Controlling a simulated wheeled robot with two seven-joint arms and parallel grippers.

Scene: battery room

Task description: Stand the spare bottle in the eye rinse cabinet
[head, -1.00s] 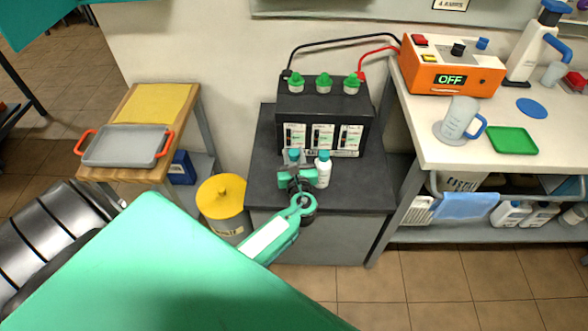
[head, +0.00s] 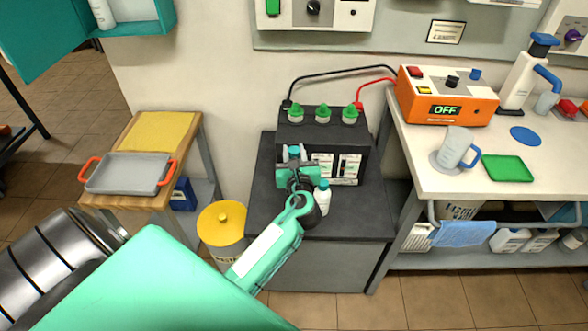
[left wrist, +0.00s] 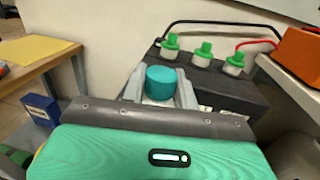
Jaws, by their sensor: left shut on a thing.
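My left gripper (head: 295,168) is shut on a white bottle with a teal cap (head: 294,151), held upright in front of the black battery. In the left wrist view the teal cap (left wrist: 166,82) sits between the two grey fingers (left wrist: 160,92); the gripper hides most of the bottle's body. A second white bottle with a teal cap (head: 323,199) stands on the dark stand, just right of the gripper. The teal eye rinse cabinet (head: 150,27) is at the top left, cut off by the picture edge, its door (head: 40,35) swung open. A white bottle (head: 102,13) stands inside. My right gripper is out of view.
The battery (head: 330,140) with green caps and cables stands on the dark stand (head: 350,225). A yellow bin (head: 222,224) and a wooden table with a grey tray (head: 130,175) are left. A white bench (head: 430,178) with an orange charger (head: 440,100) is right.

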